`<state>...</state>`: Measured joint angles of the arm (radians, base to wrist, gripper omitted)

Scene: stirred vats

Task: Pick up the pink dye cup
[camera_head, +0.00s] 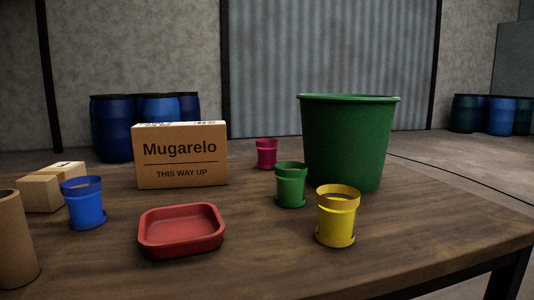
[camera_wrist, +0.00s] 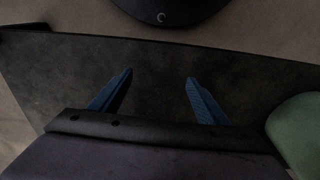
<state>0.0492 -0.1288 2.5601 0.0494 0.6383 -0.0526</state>
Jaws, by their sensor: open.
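The pink dye cup (camera_head: 266,154) stands upright at the back of the wooden table in the head view, between the cardboard box and the green vat. Nothing visible is touching it, and its front is clear to the camera. My gripper (camera_wrist: 159,88) shows only in the wrist view, with its two blue fingers apart and nothing between them. A dark surface lies beyond the fingers. The pink cup is not visible in the wrist view, so I cannot tell how far my gripper is from it.
A green cup (camera_head: 291,185) and yellow cup (camera_head: 337,216) stand before the large green vat (camera_head: 348,145). The Mugarelo box (camera_head: 182,172) is left of the pink cup. A red tray (camera_head: 181,243), blue cup (camera_head: 85,204), small carton (camera_head: 48,189) and brown cylinder (camera_head: 14,240) are further left and forward.

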